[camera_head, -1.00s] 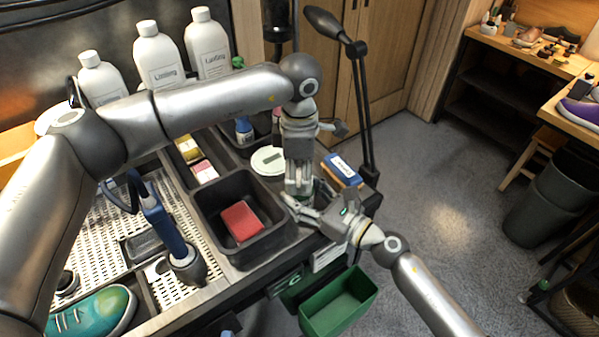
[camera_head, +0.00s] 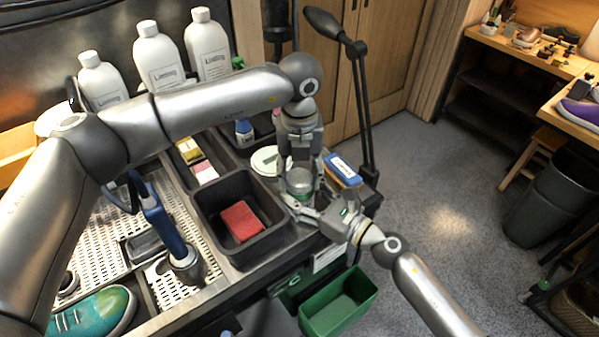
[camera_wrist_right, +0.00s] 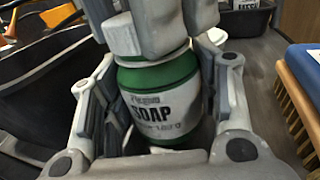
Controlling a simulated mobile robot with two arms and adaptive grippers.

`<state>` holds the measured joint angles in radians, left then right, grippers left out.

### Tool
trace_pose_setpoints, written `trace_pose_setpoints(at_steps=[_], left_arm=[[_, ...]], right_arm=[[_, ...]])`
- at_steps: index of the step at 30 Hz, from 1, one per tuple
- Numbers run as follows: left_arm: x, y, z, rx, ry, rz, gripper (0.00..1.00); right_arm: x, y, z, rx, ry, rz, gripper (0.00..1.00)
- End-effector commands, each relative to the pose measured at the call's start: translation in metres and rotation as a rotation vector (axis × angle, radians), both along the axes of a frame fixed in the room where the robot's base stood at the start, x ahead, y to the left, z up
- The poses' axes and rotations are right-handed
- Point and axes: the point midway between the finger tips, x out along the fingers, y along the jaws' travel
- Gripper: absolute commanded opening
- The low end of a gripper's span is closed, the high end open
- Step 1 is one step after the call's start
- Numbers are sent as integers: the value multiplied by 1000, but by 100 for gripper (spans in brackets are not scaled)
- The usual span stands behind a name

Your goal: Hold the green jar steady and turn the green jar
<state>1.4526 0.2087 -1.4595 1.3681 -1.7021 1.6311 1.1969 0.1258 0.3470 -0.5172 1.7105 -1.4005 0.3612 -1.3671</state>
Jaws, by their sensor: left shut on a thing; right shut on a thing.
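The green jar (camera_wrist_right: 160,95) stands upright with its white "SOAP" label facing the right wrist camera. In the head view only a thin green band of the jar (camera_head: 303,197) shows, below its silvery lid (camera_head: 301,180). My right gripper (camera_head: 322,209) is shut around the jar's body low down; its fingers also flank the jar in the wrist view (camera_wrist_right: 155,120). My left gripper (camera_head: 301,176) comes down from above and is shut on the lid, one finger on each side. In the wrist view its grey parts cover much of the lid.
A black bin with a red block (camera_head: 240,221) lies left of the jar. A blue-topped brush (camera_head: 343,168) lies to the right, near the thin dark lamp stand (camera_head: 365,120). A round white-green disc (camera_head: 266,160) sits behind left. A green crate (camera_head: 338,303) is below the table edge.

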Motion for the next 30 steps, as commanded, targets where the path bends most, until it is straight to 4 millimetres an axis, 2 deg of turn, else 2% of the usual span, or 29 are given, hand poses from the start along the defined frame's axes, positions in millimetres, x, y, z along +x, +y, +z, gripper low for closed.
trace_pose_setpoints(at_steps=[12,18,30], left_arm=[[1,0,1,-1,-2,694,18],[1,1,1,-1,-2,942,18],[1,1,1,-1,-2,969,18]], right_arm=[[-1,1,0,-1,-1,3,0],[-1,1,0,-1,-1,3,0],[-1,1,0,0,0,3,0]])
